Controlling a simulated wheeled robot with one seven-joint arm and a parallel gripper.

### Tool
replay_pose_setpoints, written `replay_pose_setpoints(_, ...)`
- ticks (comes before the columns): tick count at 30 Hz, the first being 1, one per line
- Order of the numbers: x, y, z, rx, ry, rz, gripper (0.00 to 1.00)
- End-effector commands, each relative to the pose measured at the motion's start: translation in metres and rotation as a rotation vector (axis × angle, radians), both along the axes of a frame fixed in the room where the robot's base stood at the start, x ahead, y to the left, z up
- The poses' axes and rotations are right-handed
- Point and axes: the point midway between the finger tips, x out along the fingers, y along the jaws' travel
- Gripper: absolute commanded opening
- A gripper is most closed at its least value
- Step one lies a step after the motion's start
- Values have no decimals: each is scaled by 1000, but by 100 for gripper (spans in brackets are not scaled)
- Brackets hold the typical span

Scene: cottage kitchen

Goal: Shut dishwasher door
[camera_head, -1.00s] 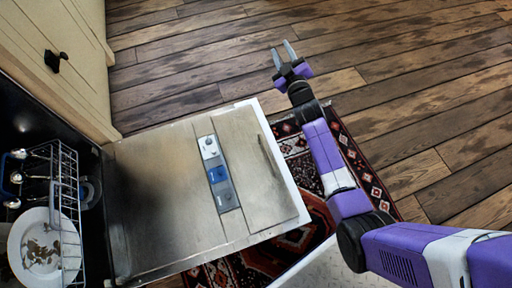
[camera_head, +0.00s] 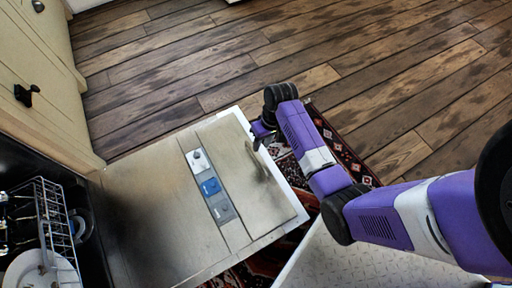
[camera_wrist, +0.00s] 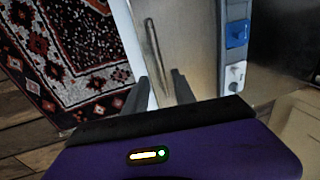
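The dishwasher door (camera_head: 155,215) is folded down open, its inner panel facing up, with a detergent strip (camera_head: 210,185) across it. A slim bar (camera_head: 257,160) lies near its outer edge; it also shows in the wrist view (camera_wrist: 153,45). My gripper (camera_head: 257,142) is at the far outer corner of the door, partly hidden behind my own wrist. In the wrist view my gripper (camera_wrist: 164,84) has its two fingers apart, pointing at the door's edge, with the bar's near end between them in the picture. Whether they touch the door cannot be told.
The dishwasher's rack (camera_head: 50,225) with a plate (camera_head: 38,272) is at the left. Cream cabinets (camera_head: 45,110) with dark knobs stand beside it. A patterned rug (camera_head: 340,150) lies under the door's outer edge. The wooden floor (camera_head: 270,60) beyond is clear.

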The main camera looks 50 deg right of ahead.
Motion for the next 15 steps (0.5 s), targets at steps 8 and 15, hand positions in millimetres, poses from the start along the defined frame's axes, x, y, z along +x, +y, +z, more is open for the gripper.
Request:
replay_pose_setpoints(8,-4,5,-16,9,20,-1,32)
replay_pose_setpoints(15,-1,11,-53,10,20,0,32)
